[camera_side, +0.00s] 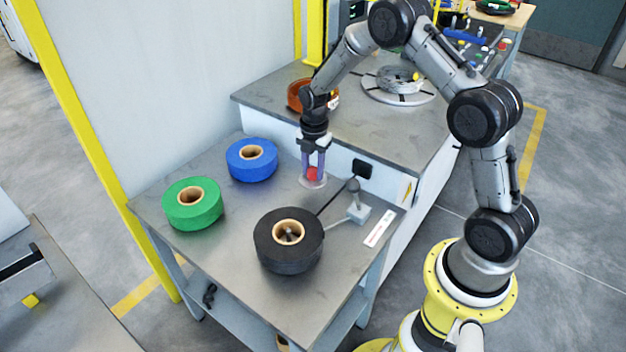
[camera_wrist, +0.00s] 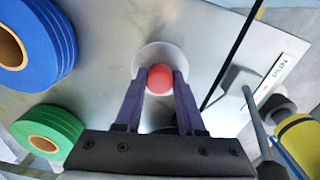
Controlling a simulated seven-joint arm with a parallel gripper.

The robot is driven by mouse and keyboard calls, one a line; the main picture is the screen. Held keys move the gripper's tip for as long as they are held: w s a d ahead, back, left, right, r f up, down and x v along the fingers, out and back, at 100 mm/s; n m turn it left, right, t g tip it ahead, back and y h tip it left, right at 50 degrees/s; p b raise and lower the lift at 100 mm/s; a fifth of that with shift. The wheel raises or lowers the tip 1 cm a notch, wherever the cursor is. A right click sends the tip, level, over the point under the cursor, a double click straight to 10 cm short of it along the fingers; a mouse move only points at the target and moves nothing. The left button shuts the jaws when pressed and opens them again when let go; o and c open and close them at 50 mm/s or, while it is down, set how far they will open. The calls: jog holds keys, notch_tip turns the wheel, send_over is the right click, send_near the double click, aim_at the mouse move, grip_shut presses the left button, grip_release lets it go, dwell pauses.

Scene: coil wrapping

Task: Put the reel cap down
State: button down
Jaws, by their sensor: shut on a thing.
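The reel cap (camera_side: 313,182) is a pale, see-through disc with a red knob in its middle. It is at the back of the grey table, beside the raised step. In the wrist view the cap (camera_wrist: 145,57) shows as a whitish disc under the red knob (camera_wrist: 160,78). My gripper (camera_side: 313,170) points straight down and its purple fingers are shut on the red knob. The fingers also show in the wrist view (camera_wrist: 160,88). The disc is at or just above the tabletop; I cannot tell whether it touches.
A black reel (camera_side: 289,252) stands on a spindle at the front, and a thin rod and a lever block (camera_side: 356,213) are right of the cap. A blue reel (camera_side: 252,168) and a green reel (camera_side: 180,214) lie to the left. Bare tabletop (camera_side: 230,240) lies between them.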

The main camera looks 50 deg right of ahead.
aim_at(313, 179)
jog(key=shift+f, duration=1.8)
jog(key=shift+f, duration=0.15)
jog(key=c, duration=0.5)
grip_release()
